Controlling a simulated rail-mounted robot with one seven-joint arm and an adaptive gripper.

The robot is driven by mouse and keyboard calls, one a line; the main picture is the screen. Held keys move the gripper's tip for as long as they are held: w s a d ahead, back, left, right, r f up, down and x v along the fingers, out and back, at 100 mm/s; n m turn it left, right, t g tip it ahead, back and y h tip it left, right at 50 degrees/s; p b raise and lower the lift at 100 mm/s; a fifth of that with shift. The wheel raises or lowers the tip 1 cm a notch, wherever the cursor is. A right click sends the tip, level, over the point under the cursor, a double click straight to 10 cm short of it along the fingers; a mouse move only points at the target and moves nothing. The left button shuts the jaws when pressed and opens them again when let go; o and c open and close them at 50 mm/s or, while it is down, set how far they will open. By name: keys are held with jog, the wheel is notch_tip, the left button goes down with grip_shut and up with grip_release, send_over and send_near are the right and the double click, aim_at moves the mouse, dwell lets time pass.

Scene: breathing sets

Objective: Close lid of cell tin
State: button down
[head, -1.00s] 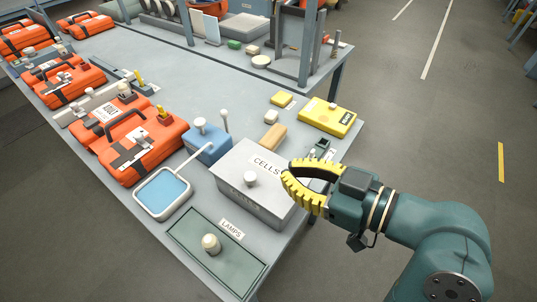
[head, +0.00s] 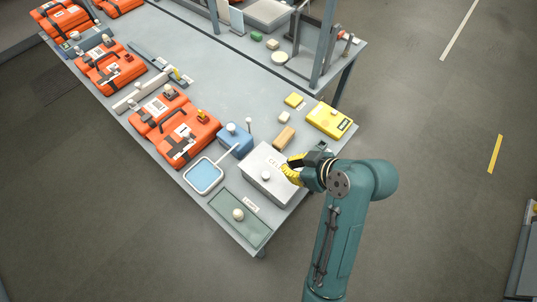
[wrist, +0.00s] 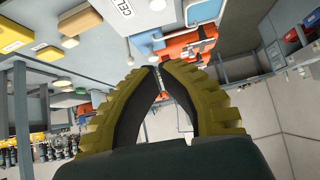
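The cell tin (head: 264,190) is a light grey box with a CELLS label and a pale round knob (head: 266,174) on its lid (head: 258,160). It stands near the table's front right edge. The lid looks flat over the tin; whether it is fully seated I cannot tell. My gripper (head: 285,170), with yellow ribbed fingers, is at the tin's right side and overlaps its edge in the head view. In the wrist view, the fingertips (wrist: 158,67) meet with nothing between them. Part of the label and knob shows at the top there. Contact with the tin is unclear.
A green LAMPS tray (head: 228,225) with a knob lies in front of the tin. A blue-topped dish (head: 204,176), a blue box (head: 237,139), a tan block (head: 284,138) and a yellow case (head: 329,120) stand around it. Orange cases (head: 190,138) line the left.

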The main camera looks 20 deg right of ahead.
send_over(268, 173)
notch_tip(268, 173, down, 8)
jog(key=shift+w+r+b, duration=0.15)
jog(key=shift+b, duration=0.25)
notch_tip(268, 173, down, 3)
jog(key=shift+d+r, duration=0.1)
jog(key=shift+r, duration=0.1)
jog(key=shift+f, duration=0.45)
